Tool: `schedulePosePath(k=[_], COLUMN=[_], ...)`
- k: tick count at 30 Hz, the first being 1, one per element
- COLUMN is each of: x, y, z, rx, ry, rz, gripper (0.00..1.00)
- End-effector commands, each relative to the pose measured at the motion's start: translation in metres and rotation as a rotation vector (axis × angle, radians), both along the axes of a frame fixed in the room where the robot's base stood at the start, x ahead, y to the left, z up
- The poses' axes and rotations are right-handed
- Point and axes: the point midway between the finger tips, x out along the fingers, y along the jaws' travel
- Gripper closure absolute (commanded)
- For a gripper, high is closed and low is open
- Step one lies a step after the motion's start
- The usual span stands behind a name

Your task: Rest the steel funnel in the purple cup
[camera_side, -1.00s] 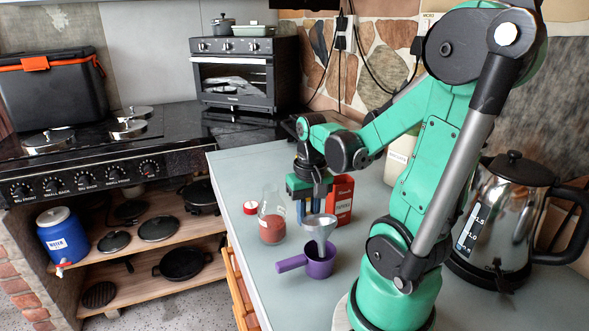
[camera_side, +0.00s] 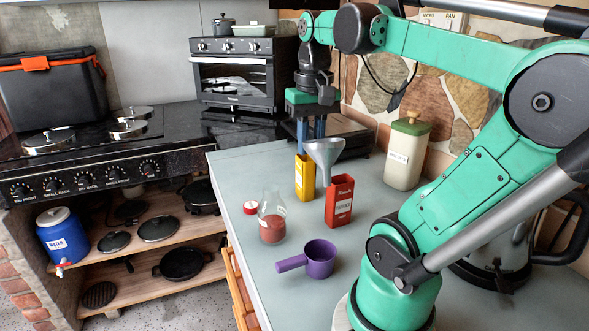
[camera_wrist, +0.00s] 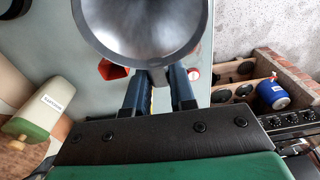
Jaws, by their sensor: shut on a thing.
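I cannot make out the cup in the wrist view.
A glass flask with red powder (camera_side: 272,221) stands left of the cup. A red box (camera_side: 339,203), a yellow box (camera_side: 305,178) and a cream canister with green lid (camera_side: 407,152) stand behind. A steel kettle (camera_side: 497,262) is at right. The counter's front is fairly clear.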

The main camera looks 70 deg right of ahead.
Motion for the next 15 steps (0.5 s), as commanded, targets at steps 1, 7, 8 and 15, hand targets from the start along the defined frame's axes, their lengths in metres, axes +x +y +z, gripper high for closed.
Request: schedulePosePath(k=[1, 7, 8, 15], x=[-0.001, -0.003, -0.004, -0.004], y=[0.001, 0.003, 0.003, 0.003], z=[-0.008, -0.05, -0.056, -0.079], rx=[-0.024, -0.151, -0.167, -0.231], ry=[-0.018, -0.126, -0.14, -0.201], rz=[0.001, 0.002, 0.003, 0.004], gripper=[1.0, 1.0, 1.0, 1.0])
